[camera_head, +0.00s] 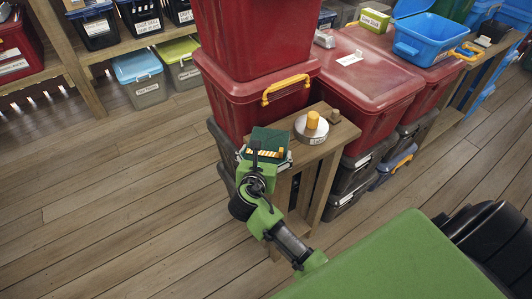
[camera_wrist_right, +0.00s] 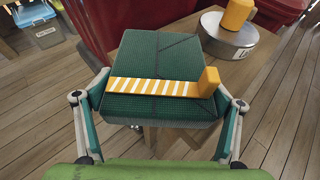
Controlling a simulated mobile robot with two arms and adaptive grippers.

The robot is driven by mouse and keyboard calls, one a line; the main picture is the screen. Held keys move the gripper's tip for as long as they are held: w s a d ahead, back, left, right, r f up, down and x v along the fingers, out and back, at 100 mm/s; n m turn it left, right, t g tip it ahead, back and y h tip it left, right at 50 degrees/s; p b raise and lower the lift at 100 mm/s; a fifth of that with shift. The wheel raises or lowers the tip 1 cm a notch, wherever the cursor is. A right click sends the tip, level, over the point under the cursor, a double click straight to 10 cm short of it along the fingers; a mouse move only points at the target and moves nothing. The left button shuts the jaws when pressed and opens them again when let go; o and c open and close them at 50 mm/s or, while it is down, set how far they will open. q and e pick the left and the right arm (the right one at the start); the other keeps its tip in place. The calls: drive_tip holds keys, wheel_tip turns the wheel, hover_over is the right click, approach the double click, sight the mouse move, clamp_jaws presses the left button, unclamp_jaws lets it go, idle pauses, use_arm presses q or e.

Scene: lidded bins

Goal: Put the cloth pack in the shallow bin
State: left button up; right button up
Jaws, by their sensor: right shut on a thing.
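The cloth pack (camera_wrist_right: 160,62) is a dark green quilted block with a yellow-and-white striped strap and a yellow tab. It also shows in the head view (camera_head: 270,139), at the left end of a small wooden table (camera_head: 338,134). My right gripper (camera_head: 262,160) is shut on it, with one finger on each side in the wrist view. I cannot tell whether the pack touches the tabletop. My left gripper is not in view.
A round grey lidded thing with a yellow knob (camera_head: 312,121) stands on the table beside the pack. Red lidded bins (camera_head: 258,100) stand close behind, and dark bins (camera_head: 362,168) are stacked below. A green box (camera_head: 375,20) sits near the blue bin. The floor (camera_head: 110,190) at left is clear.

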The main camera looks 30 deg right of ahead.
drive_tip(key=o, duration=1.4)
drive_tip(key=shift+f, duration=0.15)
drive_tip(key=shift+c, duration=0.2)
drive_tip(key=shift+r, duration=0.2)
drive_tip(key=v, duration=1.2)
drive_tip(key=shift+b, duration=0.4)
drive_tip(key=shift+f, duration=0.1)
